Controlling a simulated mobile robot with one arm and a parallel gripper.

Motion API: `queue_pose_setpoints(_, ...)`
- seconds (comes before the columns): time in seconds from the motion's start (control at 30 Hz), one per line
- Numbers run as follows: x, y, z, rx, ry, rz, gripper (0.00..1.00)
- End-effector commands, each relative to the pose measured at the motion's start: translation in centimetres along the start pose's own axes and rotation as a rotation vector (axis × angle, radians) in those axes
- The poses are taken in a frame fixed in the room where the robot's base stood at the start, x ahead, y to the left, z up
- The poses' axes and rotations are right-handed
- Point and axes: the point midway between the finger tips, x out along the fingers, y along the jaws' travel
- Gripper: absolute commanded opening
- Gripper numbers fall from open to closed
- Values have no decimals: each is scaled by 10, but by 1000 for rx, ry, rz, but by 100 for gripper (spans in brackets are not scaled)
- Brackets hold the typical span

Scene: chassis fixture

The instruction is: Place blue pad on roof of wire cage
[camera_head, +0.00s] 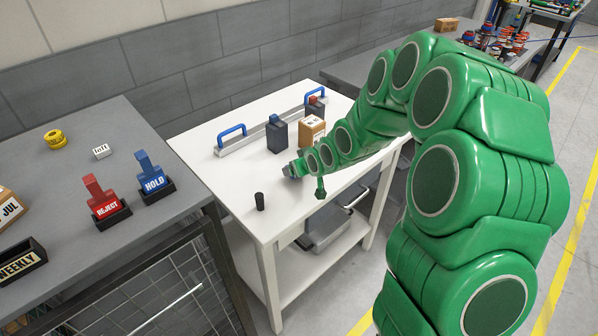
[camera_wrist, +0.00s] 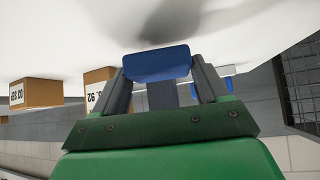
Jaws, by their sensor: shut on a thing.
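A blue pad (camera_wrist: 157,64) is held between the two grey fingers of my gripper (camera_wrist: 160,78) in the wrist view, close to the white table surface; I cannot tell whether it touches. In the head view my gripper (camera_head: 293,170) is over the white table, and the pad is mostly hidden there. A dark wire mesh (camera_head: 165,295), which looks like the wire cage, shows at lower left below the grey bench, and mesh also shows at the right of the wrist view (camera_wrist: 302,82). I cannot clearly make out its roof.
The white table (camera_head: 215,130) bears a blue-handled bar (camera_head: 250,137), a dark block (camera_head: 277,136), a cardboard box (camera_head: 311,131) and a small black cylinder (camera_head: 260,201). The grey bench (camera_head: 85,150) carries red REJECT (camera_head: 105,203) and blue HOLD (camera_head: 153,178) stamps.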

Motion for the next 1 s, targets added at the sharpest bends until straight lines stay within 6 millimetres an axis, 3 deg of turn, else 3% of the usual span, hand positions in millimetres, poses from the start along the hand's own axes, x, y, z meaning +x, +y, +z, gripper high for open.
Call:
queue_pose_setpoints(0.4, -44, 0, -45, -1, 3, 2, 37)
queue_pose_setpoints(0.83, -58, 0, -58, -1, -1, 0, 37)
queue_pose_setpoints(1.0, -78, -1, -79, -1, 5, 0, 37)
